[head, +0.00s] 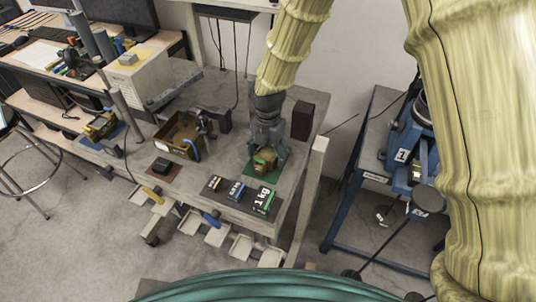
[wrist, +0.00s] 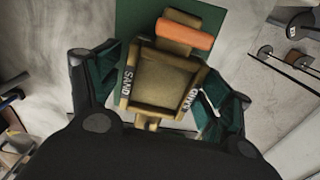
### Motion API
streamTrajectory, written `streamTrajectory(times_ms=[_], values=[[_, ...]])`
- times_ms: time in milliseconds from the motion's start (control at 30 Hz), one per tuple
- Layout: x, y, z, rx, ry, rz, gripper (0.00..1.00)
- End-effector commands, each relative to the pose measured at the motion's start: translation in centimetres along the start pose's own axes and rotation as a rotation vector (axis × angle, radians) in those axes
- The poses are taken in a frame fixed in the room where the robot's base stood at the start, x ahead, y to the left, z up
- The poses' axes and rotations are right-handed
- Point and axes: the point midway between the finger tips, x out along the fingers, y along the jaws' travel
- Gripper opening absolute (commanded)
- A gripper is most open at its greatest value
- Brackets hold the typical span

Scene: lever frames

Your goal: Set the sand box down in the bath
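The sand box (wrist: 165,80) is tan, with SAND printed on both sides and an orange bar near its far end. It is over a green mat (head: 250,170), which also shows in the wrist view (wrist: 133,22). My gripper (head: 266,152) is down at the box in the head view. In the wrist view its fingers lie on both sides of the box (wrist: 160,92), very close to its walls; whether they press on it cannot be told. A brown open-topped container (head: 163,140), possibly the bath, stands left of my gripper on the bench.
Several dark weight blocks, one marked 1 kg (head: 263,200), lie along the front edge. A dark block (head: 302,120) stands right of my gripper. A small black item (head: 161,166) sits on a red mat. A blue stand (head: 372,170) is at the right.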

Motion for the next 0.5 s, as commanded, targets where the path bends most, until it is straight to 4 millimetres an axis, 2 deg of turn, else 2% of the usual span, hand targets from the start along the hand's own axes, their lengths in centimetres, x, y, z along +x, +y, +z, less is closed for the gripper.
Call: streamTrajectory(times_ms=[33,200,267,500], values=[[0.0,0.0,-0.01,0.0,0.0,0.0,0.66],[0.0,-0.01,-0.01,0.0,0.0,0.0,0.35],[-0.08,0.03,0.03,0.0,-0.001,0.001,0.26],[-0.53,0.03,0.03,0.0,-0.001,0.001,0.26]])
